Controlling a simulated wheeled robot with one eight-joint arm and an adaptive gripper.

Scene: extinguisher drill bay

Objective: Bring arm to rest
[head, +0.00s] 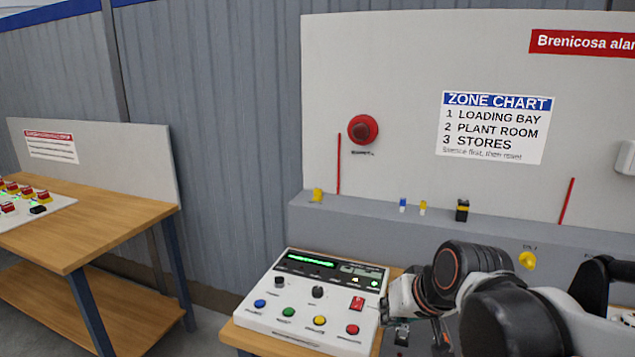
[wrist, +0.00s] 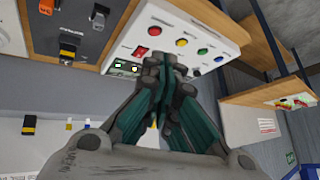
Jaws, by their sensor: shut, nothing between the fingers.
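My gripper (wrist: 160,75) is shut and empty in the wrist view, its fingertips together in front of the white control panel. The white alarm panel (head: 300,318) has a green display, two black knobs, a red switch and blue, green, yellow and red buttons. It also shows in the wrist view (wrist: 205,22). I cannot tell whether the gripper touches the panel.
A backboard carries a red round device (head: 362,130) and a zone chart (head: 495,127). A grey ledge (head: 380,221) holds small yellow, blue and black items. A wooden bench (head: 90,215) with red buttons stands at left. Floor shows between the benches.

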